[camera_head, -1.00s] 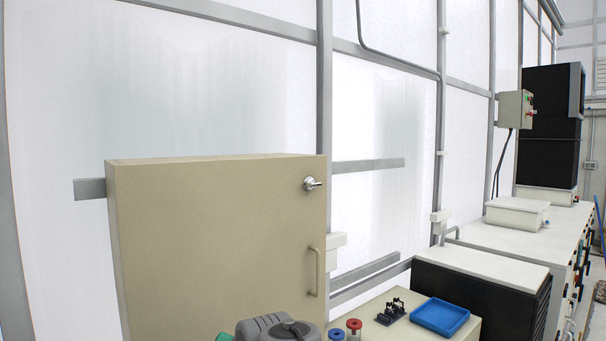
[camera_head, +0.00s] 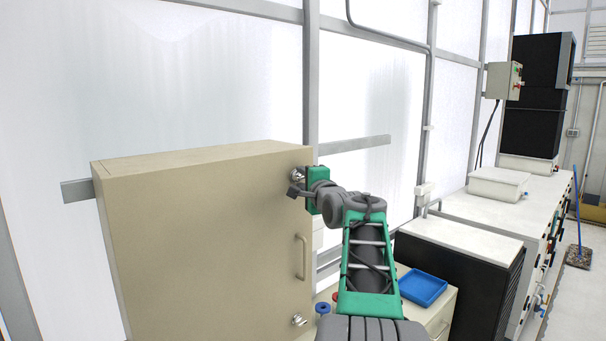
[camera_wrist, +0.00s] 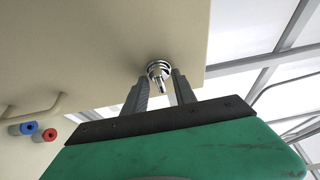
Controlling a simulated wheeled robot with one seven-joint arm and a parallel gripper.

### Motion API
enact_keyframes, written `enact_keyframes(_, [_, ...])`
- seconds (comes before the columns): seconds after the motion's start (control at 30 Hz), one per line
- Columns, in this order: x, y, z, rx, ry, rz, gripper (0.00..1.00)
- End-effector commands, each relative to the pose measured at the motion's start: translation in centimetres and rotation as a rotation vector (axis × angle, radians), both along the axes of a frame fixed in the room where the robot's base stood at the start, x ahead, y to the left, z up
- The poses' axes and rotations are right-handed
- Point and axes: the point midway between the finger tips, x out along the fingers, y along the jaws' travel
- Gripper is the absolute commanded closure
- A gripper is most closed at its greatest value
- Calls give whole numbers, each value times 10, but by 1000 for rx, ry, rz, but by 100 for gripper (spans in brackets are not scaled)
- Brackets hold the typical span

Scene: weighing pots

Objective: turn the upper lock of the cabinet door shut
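The beige cabinet door (camera_head: 200,240) is closed flat on the cabinet front. Its upper lock (camera_head: 297,176), a small chrome knob with a lever, sits near the top right corner. It also shows in the wrist view (camera_wrist: 158,69), with its lever pointing between my fingers. My gripper (camera_wrist: 161,84) has its two grey fingers apart, one on each side of the lever, with gaps visible. In the head view my gripper (camera_head: 298,188) is at the lock and partly covers it. Whether a finger touches the lock I cannot tell.
A door handle (camera_head: 304,257) and a lower chrome lock (camera_head: 298,320) are below on the door. A blue tray (camera_head: 423,288) and bottles with a blue cap (camera_wrist: 30,128) and a red cap (camera_wrist: 49,135) stand to the right. A wall rail (camera_head: 355,144) runs behind.

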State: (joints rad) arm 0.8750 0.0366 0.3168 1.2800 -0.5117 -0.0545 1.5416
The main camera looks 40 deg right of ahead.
Motion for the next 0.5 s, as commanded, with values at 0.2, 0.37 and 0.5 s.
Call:
enact_keyframes(0.2, [1,0,0,-1,0,0,67])
enact_keyframes(0.37, [1,0,0,-1,0,0,80])
enact_keyframes(0.5, [0,0,-1,-1,0,0,92])
